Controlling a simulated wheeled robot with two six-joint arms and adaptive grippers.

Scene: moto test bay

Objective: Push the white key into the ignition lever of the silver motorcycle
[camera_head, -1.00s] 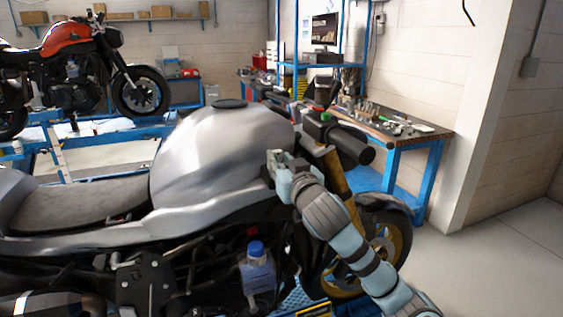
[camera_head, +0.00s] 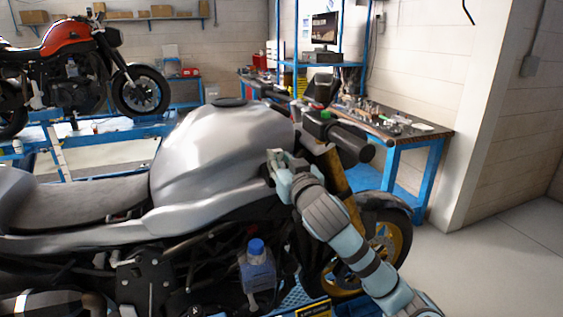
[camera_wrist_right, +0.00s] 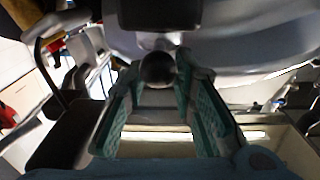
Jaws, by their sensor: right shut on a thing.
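The silver motorcycle (camera_head: 210,150) stands across the middle of the head view, its handlebar (camera_head: 348,138) at the upper right of its tank. My right gripper (camera_head: 273,160) is beside the front of the tank, below the handlebar. In the right wrist view my right gripper (camera_wrist_right: 158,72) has its green fingers drawn together around a dark, round-ended thing (camera_wrist_right: 158,70). I cannot tell whether this is part of the white key or of the ignition lever. I cannot clearly make out the white key or the lever in either view. My left gripper is not in view.
A workbench (camera_head: 435,137) with tools stands behind the handlebar at the right. An orange motorcycle (camera_head: 70,75) stands on a blue lift at the back left. A blue-capped bottle (camera_head: 257,268) sits low in the silver motorcycle's frame. Floor at the far right is clear.

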